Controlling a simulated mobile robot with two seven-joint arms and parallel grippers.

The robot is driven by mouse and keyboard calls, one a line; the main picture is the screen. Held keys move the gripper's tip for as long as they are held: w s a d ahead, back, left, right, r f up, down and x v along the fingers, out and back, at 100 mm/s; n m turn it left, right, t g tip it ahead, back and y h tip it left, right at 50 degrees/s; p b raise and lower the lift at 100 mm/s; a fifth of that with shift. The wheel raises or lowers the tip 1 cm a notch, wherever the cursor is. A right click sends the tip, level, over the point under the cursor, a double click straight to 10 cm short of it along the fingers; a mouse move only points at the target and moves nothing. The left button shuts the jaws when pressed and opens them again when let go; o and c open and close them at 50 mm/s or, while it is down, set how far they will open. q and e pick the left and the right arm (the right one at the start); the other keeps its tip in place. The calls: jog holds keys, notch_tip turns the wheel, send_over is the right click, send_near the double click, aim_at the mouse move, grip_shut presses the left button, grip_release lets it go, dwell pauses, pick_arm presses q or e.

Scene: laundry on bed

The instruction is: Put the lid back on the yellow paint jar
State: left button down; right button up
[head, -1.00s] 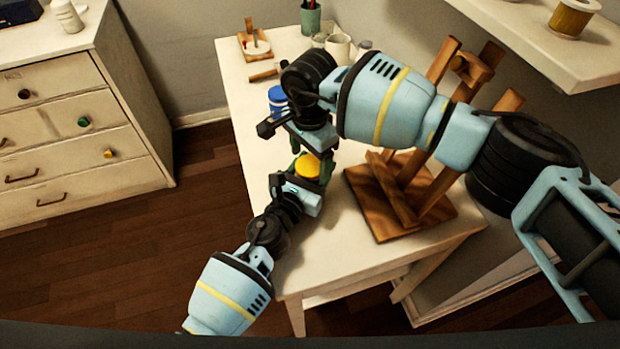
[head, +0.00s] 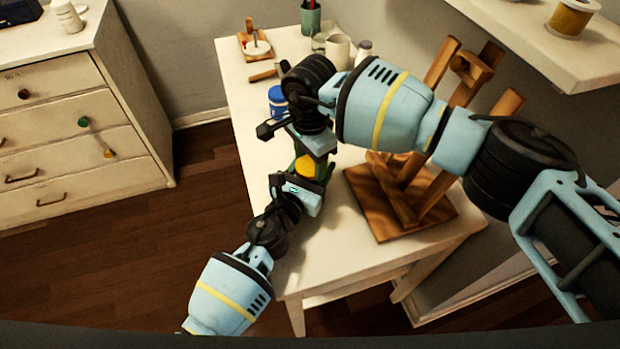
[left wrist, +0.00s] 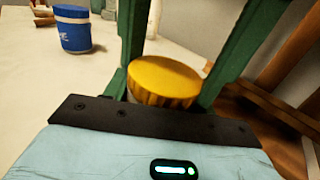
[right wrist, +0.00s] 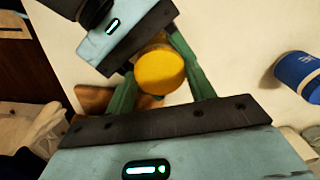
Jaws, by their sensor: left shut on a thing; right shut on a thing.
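The yellow lid (left wrist: 165,80), round with a ribbed rim, shows between green fingers in the left wrist view. It also shows in the right wrist view (right wrist: 160,70) and partly in the head view (head: 306,166). My right gripper (head: 315,155) comes in from above and is shut on the lid. My left gripper (head: 303,182) is low on the near side, shut on the yellow paint jar, whose body is mostly hidden below the lid. Lid and jar are close together; I cannot tell whether the lid is seated.
A blue jar (head: 278,98) stands just beyond the grippers. A wooden easel (head: 410,195) stands close on the right of the white table (head: 255,160). Mugs (head: 338,50), a green pencil cup (head: 310,18) and a wooden board (head: 254,45) are at the back.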

jog(key=m, duration=0.2)
jog(key=shift+m, duration=0.3)
jog(key=o, duration=1.1)
jog(key=shift+r, duration=0.1)
jog(key=shift+r, duration=2.2)
